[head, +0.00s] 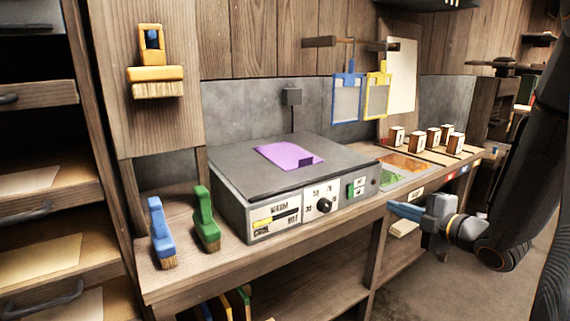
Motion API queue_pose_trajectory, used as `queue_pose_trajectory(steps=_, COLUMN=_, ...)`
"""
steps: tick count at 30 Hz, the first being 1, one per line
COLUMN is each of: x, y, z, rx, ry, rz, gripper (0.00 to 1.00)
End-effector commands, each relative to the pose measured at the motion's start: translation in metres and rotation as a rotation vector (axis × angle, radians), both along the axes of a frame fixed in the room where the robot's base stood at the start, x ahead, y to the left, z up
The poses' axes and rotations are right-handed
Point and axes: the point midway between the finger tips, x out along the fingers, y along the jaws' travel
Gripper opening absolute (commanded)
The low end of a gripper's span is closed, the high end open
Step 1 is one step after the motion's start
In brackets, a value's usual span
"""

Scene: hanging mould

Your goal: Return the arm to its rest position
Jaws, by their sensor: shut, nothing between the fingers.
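My gripper (406,211) is at the right of the head view, in front of the workbench's front edge. Its blue-tipped fingers point left and are shut with nothing held. My dark arm comes in from the right edge. A blue-framed mould (347,98) and a yellow-framed mould (376,97) hang side by side from a wooden rail (345,42) at the back. My gripper is apart from both, lower and nearer.
A grey hot plate box (230,157) with a purple sheet (284,154) stands on the bench. A blue brush (160,230) and a green brush (206,217) stand left of it. An orange brush (154,74) hangs above. Several wooden blocks (433,137) stand at the right.

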Motion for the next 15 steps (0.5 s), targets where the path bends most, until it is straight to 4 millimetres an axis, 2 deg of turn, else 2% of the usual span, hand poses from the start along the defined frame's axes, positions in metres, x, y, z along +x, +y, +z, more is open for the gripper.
queue_pose_trajectory(steps=1, x=0.004, y=0.004, z=0.004, rx=0.015, ry=0.072, rz=-0.05, gripper=0.0)
queue_pose_trajectory(steps=4, x=0.005, y=0.004, z=-0.003, rx=0.077, ry=0.24, rz=-0.194, gripper=0.0)
queue_pose_trajectory(steps=8, x=-0.009, y=0.005, z=-0.01, rx=0.18, ry=0.445, rz=-0.398, gripper=0.0)
queue_pose_trajectory(steps=11, x=-0.032, y=0.011, z=-0.014, rx=0.273, ry=0.595, rz=-0.564, gripper=0.0)
queue_pose_trajectory(steps=15, x=-0.078, y=0.028, z=-0.016, rx=0.417, ry=0.798, rz=-0.805, gripper=0.0)
